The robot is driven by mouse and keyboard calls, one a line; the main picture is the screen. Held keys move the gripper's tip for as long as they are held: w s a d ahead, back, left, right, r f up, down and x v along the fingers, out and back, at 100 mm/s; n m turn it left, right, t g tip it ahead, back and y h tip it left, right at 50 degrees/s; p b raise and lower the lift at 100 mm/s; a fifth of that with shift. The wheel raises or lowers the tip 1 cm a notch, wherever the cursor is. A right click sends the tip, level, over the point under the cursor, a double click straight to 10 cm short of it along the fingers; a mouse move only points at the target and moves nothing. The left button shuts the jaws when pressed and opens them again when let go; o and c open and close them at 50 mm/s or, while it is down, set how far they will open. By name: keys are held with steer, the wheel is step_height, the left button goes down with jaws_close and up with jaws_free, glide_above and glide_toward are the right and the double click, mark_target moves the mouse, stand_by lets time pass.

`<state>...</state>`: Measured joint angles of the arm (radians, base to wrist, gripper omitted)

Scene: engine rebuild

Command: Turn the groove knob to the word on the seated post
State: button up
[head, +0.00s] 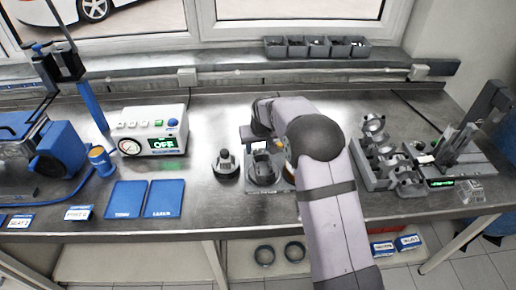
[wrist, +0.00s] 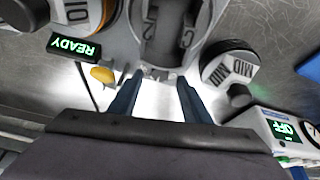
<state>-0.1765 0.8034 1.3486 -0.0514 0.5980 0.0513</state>
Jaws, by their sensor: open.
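My gripper (wrist: 157,92) is open in the wrist view, its two dark blue fingers apart and empty beside the grey fixture. A round dial (wrist: 85,12) with white word plates, one reading MID, is cut off at the top left; I take it for the groove knob. A yellow pointer-like piece (wrist: 102,75) is near it. A dark round post (wrist: 230,68) with white plates reading MID stands right of the fixture; it also shows in the head view (head: 226,166). In the head view my arm hides the gripper and most of the knob.
The fixture (head: 263,190) holds a dark cylindrical part; its green display (wrist: 73,47) reads READY. A white box (head: 155,130) with an OFF display stands to the left. Blue mats (head: 126,198) lie in front of it. Grey cradles (head: 385,160) stand to the right.

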mark_target(258, 152)
steer(key=shift+p+x, duration=0.5)
steer(key=shift+x, duration=1.15)
steer(key=c, duration=1)
